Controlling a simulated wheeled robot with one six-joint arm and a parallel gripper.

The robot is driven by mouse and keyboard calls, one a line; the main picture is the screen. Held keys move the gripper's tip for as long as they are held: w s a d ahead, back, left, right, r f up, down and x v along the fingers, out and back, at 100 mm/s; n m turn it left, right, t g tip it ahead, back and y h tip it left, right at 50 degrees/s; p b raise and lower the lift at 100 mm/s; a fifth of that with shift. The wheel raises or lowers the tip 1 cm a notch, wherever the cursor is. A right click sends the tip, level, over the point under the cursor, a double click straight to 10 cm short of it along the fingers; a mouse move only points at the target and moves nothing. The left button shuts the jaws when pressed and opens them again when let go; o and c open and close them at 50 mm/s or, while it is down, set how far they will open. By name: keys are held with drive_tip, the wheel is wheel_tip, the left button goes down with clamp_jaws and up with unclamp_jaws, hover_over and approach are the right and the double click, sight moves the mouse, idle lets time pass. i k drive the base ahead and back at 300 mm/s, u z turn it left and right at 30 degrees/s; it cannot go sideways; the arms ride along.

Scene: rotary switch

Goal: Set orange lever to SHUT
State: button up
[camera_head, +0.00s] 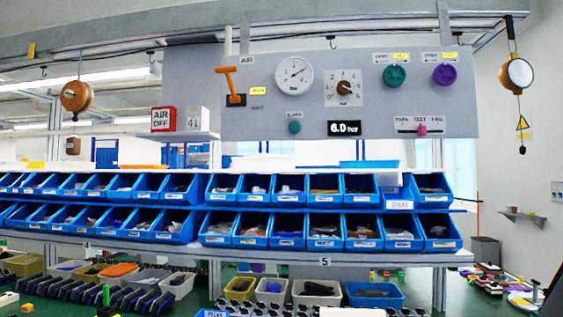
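The orange lever (228,82) is at the upper left of the grey panel (270,120), under the AIR sign (247,61). Its crossbar is at the top and its stem runs down, slightly tilted, to a dark base (236,101). A small yellow label (258,91) is right of the stem, too small to read surely. Below it is a small dark marking (257,108) that seems to read SHUT. My gripper is not in view, and nothing covers the lever.
The panel also carries a round gauge (294,76), a black dial (344,88), a green knob (395,76), a purple knob (445,75) and a pink slider (422,130). Blue bins (287,240) fill shelves below. A balancer (516,75) hangs at right.

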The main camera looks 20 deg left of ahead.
sight(233, 97)
drive_tip(key=u, duration=0.95)
drive_tip(key=k, duration=0.55)
drive_tip(key=z, duration=0.95)
drive_tip(key=i, duration=0.75)
drive_tip(key=u, duration=0.75)
drive_tip(key=i, duration=0.8)
drive_tip(key=u, duration=0.8)
